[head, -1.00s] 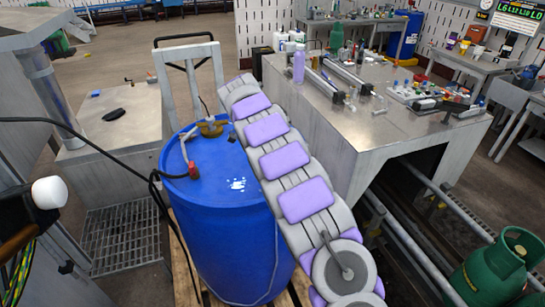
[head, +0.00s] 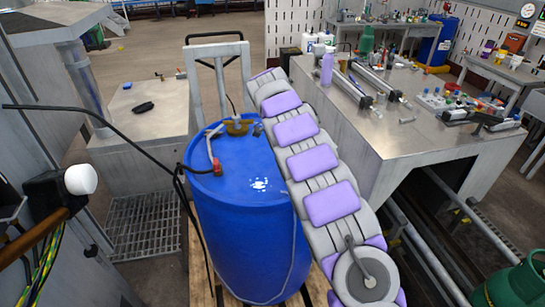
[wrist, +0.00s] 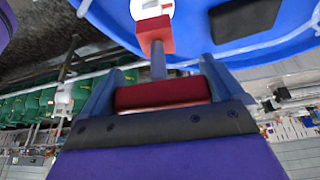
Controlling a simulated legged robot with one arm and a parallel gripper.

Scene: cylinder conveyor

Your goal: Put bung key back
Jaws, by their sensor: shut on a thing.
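My gripper (wrist: 158,92) shows in the wrist view, its two grey-blue fingers shut on a red block. The block appears to be the handle of the bung key (wrist: 160,97); a grey shaft runs from it to a second red block, near a white round patch. The blue drum (head: 245,240) stands in front of me in the head view, and a blue rounded surface, likely the drum, fills the top of the wrist view. A brass fitting (head: 238,127) and a grey pipe with a red end sit on its top. My gripper is hidden behind my arm in the head view.
A metal bench (head: 395,120) with tools and bottles stands right of the drum. A smaller metal table (head: 140,125) stands to the left. A black hose (head: 110,125) crosses to the drum top. A green gas cylinder (head: 515,285) is at lower right.

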